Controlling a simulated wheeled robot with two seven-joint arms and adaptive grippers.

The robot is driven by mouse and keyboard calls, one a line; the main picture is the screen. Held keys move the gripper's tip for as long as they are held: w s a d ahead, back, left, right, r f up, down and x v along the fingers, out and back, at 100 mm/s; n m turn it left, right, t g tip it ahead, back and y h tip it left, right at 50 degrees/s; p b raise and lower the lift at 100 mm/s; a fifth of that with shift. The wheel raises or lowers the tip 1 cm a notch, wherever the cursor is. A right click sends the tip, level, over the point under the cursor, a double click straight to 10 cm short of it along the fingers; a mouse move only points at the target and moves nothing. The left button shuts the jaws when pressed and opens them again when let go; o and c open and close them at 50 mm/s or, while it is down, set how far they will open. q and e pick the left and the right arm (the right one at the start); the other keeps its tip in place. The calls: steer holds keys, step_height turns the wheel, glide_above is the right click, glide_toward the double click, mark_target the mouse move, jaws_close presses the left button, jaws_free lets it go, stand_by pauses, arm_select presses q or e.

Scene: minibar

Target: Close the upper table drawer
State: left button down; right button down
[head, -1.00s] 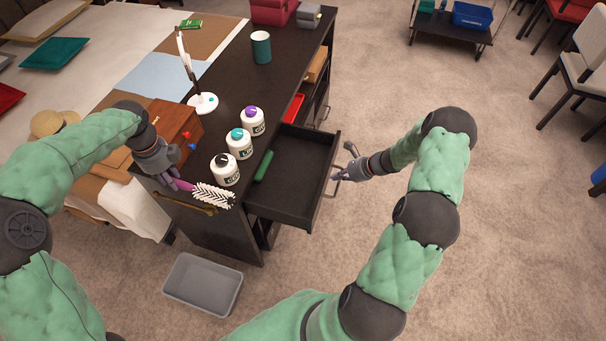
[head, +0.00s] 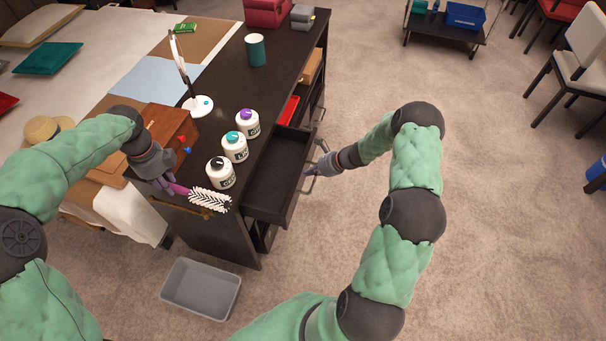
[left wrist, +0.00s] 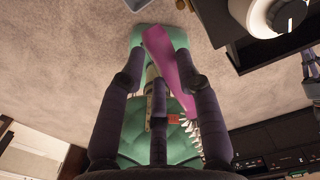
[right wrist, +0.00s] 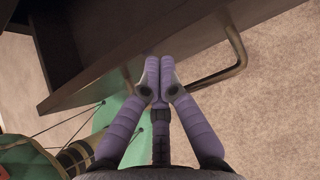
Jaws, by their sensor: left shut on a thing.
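The upper table drawer (head: 277,185) is partly open, sticking out from the dark table's right side. Its inside that shows is dark and bare. My right gripper (head: 314,172) is outside the drawer front. In the right wrist view its fingertips (right wrist: 160,75) are together with nothing between them, at the drawer front (right wrist: 110,50) beside the metal handle (right wrist: 222,72); whether they touch the front is unclear. My left gripper (head: 168,186) is shut on the purple handle of a white-bristled brush (head: 210,199), above the table's near end; the handle (left wrist: 172,62) also shows in the left wrist view.
Three white bottles with black, teal and purple caps (head: 235,146) stand on the tabletop beside the drawer. A red tray (head: 288,110) sits in an opening further along. A grey bin (head: 200,289) stands on the floor. Carpet right of the drawer is clear.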

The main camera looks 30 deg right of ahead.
arm_select(q)
steer(key=shift+f, duration=0.1)
arm_select(e)
steer(key=w+a, duration=0.3)
steer(key=w, duration=0.1)
steer(key=w+a, duration=0.8)
steer(key=shift+w, duration=0.4)
steer(key=shift+w+a, duration=0.15)
steer(key=shift+w, duration=0.05)
steer(key=shift+r, duration=0.1)
